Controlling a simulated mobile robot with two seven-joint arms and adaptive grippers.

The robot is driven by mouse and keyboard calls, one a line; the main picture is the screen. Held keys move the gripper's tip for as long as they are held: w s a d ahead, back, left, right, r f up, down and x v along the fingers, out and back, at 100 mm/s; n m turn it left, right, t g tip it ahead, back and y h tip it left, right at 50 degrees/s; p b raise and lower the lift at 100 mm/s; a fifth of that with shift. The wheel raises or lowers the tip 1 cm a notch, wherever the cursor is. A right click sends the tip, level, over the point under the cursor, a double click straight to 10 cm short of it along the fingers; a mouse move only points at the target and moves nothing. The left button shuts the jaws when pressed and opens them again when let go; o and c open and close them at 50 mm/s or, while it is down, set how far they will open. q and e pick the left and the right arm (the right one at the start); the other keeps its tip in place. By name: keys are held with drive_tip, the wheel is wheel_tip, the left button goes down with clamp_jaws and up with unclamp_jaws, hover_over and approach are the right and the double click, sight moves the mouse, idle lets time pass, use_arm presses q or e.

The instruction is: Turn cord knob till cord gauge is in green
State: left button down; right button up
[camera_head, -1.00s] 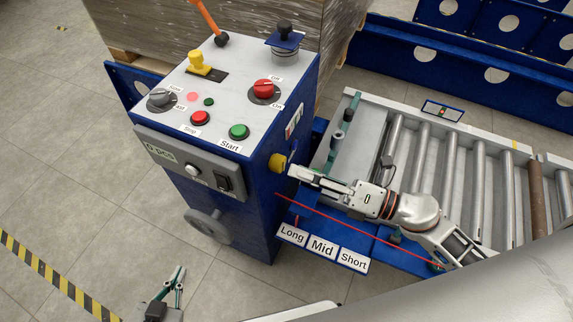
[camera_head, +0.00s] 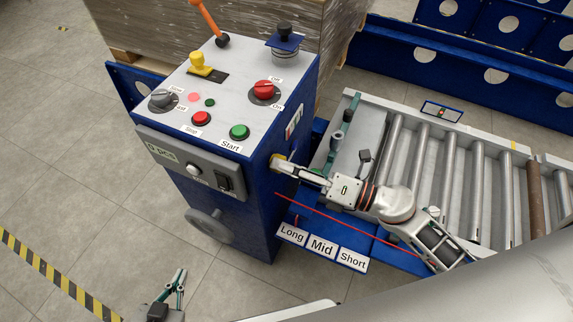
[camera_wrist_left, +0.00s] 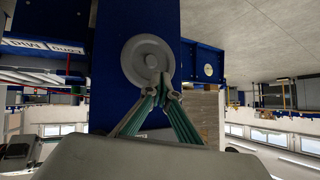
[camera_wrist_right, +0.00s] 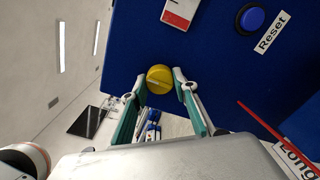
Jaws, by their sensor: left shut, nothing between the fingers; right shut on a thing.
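The yellow round knob (camera_wrist_right: 159,79) sits on the side face of the blue cabinet (camera_head: 235,225). My right gripper (camera_wrist_right: 160,84) is shut on it, one finger on each side. In the head view the right gripper (camera_head: 280,163) hides most of the knob. The gauge (camera_head: 294,122) is a small red and white panel above the knob; the right wrist view shows only its lower part (camera_wrist_right: 180,12), cut by the top edge. Its pointer and any green are not readable. My left gripper (camera_head: 180,280) is shut and empty, low in front of the cabinet.
A blue Reset button (camera_wrist_right: 251,18) is beside the gauge. A thin red rod (camera_head: 340,222) runs under my right arm above the Long, Mid and Short labels (camera_head: 322,247). The roller conveyor (camera_head: 440,165) lies right. A grey handwheel (camera_wrist_left: 147,62) faces my left gripper.

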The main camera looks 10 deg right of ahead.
use_arm(q)
drive_tip(key=r+p, duration=0.1)
drive_tip(key=p, duration=0.1)
drive_tip(key=r+p, duration=0.2)
drive_tip(key=p, duration=0.1)
drive_tip(key=d+r+p, duration=0.1)
drive_tip(key=r+p, duration=0.1)
drive_tip(key=p, duration=0.1)
drive_tip(key=shift+s, duration=0.15)
use_arm(e)
drive_tip(key=m, duration=0.9)
drive_tip(key=shift+m, duration=0.4)
use_arm(q)
drive_tip(key=shift+r, duration=0.1)
drive_tip(key=shift+s+a, duration=0.1)
use_arm(e)
drive_tip(key=o, duration=1.1)
